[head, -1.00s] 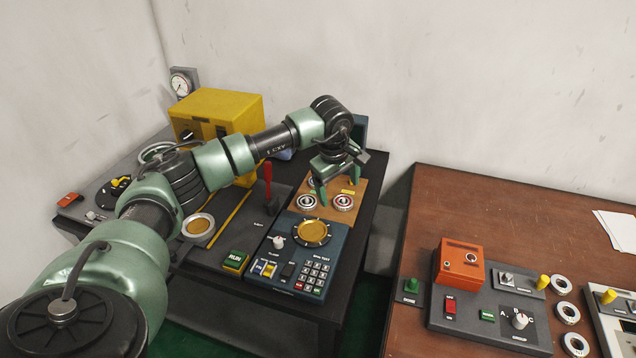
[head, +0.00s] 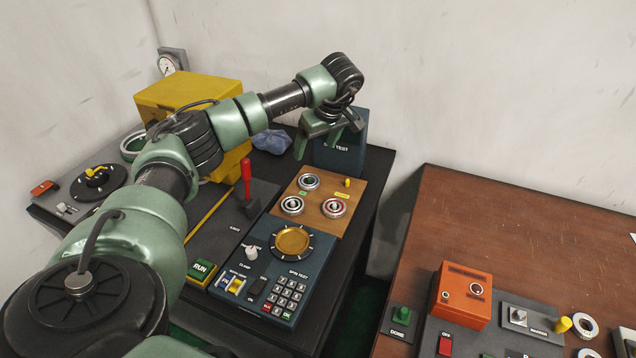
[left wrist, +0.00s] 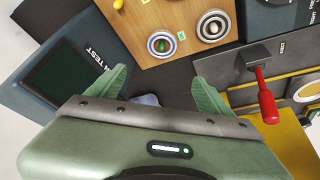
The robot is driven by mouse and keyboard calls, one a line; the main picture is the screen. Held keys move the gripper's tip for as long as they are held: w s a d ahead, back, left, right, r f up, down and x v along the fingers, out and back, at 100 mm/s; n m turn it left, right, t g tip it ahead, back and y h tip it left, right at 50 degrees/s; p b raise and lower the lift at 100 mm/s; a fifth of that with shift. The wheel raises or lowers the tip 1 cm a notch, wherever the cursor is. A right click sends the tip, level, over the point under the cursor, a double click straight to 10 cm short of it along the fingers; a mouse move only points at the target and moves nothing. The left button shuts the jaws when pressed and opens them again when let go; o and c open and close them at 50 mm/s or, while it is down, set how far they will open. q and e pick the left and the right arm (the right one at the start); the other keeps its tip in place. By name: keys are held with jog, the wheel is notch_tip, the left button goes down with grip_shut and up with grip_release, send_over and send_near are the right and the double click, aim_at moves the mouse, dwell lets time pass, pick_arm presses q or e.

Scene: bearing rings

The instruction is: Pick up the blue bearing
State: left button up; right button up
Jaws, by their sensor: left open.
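A ring bearing with a bluish band (head: 309,181) lies at the back of the wooden board (head: 352,192). In the left wrist view this bearing (left wrist: 161,44) lies just beyond the fingertips, with a green centre. A plain dark-and-silver bearing (head: 292,205) and a red-banded bearing (head: 333,208) lie nearer the front of the board. My left gripper (head: 322,147) is open and empty, held above and behind the board, apart from the bearings. It also shows in the left wrist view (left wrist: 160,82). My right gripper is not in view.
A dark blue test box (head: 342,158) stands behind the board. A red-handled lever (head: 246,172) rises left of it, and a panel with a gold disc (head: 292,241) lies in front. A yellow box (head: 190,100) and crumpled blue cloth (head: 272,141) are further left.

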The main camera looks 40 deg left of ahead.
pick_arm(q)
jog(key=b, duration=0.5)
send_near(310, 180)
jog(key=shift+x, duration=1.15)
jog(key=p+x, duration=0.1)
jog(key=x, duration=0.5)
jog(key=shift+f, duration=0.1)
jog(key=c, duration=1.6)
